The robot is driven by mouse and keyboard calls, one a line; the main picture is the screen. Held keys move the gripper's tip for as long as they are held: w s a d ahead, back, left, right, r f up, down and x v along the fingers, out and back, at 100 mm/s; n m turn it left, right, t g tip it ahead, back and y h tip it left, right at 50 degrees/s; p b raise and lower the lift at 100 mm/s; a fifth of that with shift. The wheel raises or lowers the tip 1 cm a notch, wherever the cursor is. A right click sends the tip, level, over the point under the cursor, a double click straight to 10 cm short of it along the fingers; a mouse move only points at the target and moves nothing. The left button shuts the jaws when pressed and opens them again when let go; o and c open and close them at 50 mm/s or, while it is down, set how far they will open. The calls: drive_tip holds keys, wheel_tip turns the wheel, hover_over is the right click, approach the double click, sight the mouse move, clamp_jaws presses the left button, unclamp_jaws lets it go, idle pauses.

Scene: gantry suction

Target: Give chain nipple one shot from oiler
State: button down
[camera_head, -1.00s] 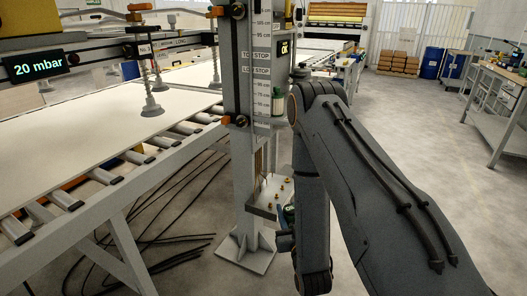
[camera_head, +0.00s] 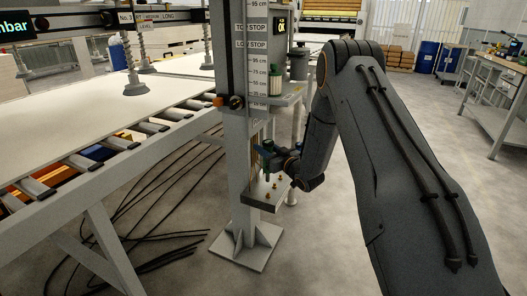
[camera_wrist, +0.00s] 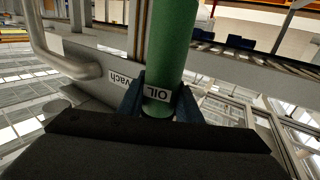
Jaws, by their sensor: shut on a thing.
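The oiler (camera_wrist: 168,55) is a green cylinder with a white OIL label, filling the upper middle of the wrist view. My gripper (camera_wrist: 160,100) is shut on it, with a dark blue finger on each side. In the head view my gripper (camera_head: 272,158) is beside the grey column, above a small metal ledge (camera_head: 258,201). Several small brass-coloured nipples (camera_head: 266,195) stand on that ledge. I cannot tell which one is the chain nipple. The oiler's tip is out of the wrist view, and I see no contact with a nipple.
The column (camera_head: 236,185) has a height scale and a footplate (camera_head: 246,248). A shelf above the ledge bears a green-and-white container (camera_head: 276,85). A roller table (camera_head: 100,165) with a pale sheet stands left. Black cables (camera_head: 150,225) lie on the floor. Open floor is at right.

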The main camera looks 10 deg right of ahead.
drive_tip(key=shift+s, duration=0.15)
drive_tip(key=shift+s+d+r, duration=0.1)
drive_tip(key=shift+f+b, duration=1.15)
drive_tip(key=shift+f, duration=1.3)
drive_tip(key=shift+f+b, duration=0.3)
drive_tip(key=shift+f, duration=0.3)
drive_tip(key=shift+r, duration=0.2)
drive_tip(key=shift+r+p, duration=0.4)
drive_tip(key=shift+r, duration=0.05)
drive_tip(key=shift+r+p, duration=1.45)
drive_tip(key=shift+r, duration=1)
